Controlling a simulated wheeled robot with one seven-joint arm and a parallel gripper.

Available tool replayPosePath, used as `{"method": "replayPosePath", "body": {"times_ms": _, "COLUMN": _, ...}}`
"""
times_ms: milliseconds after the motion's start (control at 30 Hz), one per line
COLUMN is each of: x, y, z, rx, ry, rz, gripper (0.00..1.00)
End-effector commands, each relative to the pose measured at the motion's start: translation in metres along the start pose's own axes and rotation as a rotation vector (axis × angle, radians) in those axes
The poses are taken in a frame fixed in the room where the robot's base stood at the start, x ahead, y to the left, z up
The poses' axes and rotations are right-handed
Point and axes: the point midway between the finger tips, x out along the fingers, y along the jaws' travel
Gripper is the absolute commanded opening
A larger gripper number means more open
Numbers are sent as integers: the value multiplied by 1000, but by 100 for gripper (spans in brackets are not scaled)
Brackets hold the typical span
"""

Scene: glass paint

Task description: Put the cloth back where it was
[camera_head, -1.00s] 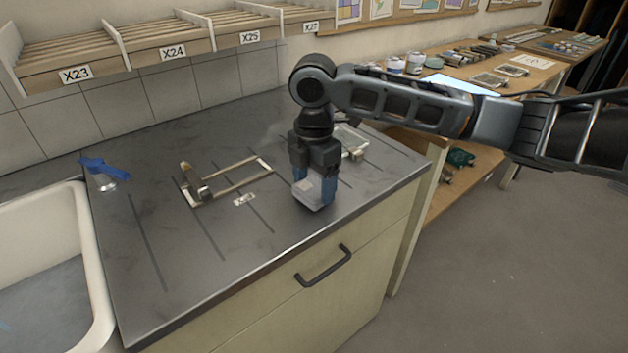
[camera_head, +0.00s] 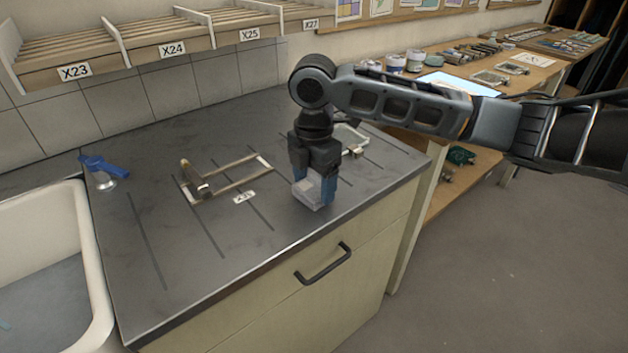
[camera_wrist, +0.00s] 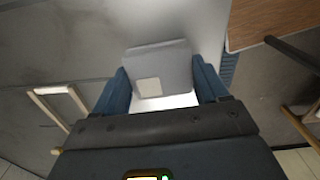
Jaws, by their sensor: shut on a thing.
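My gripper (camera_head: 315,188) is over the right front part of the dark worktop, pointing down. Its blue fingers are shut on a pale grey, squarish thing (camera_head: 307,193). In the wrist view this pale thing (camera_wrist: 160,68) sits between the fingers, with a lighter square on its face. I cannot tell if it is cloth, or whether it touches the worktop. A dark green crumpled thing (camera_head: 461,156), perhaps a cloth, lies on the lower shelf of the bench at right.
A frame with a brownish piece (camera_head: 230,177) lies left of my gripper, near a small label (camera_head: 244,197). Another frame (camera_head: 350,138) is behind my gripper. The worktop's front left is clear.

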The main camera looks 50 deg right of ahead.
Motion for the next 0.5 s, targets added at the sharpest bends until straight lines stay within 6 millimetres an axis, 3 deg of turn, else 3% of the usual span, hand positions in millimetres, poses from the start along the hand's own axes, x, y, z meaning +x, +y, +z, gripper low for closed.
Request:
{"method": "replayPosePath", "body": {"times_ms": 67, "x": 1, "y": 0, "z": 0, "rx": 0, "ry": 0, "rz": 0, "gripper": 39}}
{"method": "replayPosePath", "body": {"times_ms": 100, "x": 1, "y": 0, "z": 0, "rx": 0, "ry": 0, "rz": 0, "gripper": 74}}
{"method": "replayPosePath", "body": {"times_ms": 367, "x": 1, "y": 0, "z": 0, "rx": 0, "ry": 0, "rz": 0, "gripper": 99}}
{"method": "replayPosePath", "body": {"times_ms": 500, "x": 1, "y": 0, "z": 0, "rx": 0, "ry": 0, "rz": 0, "gripper": 100}}
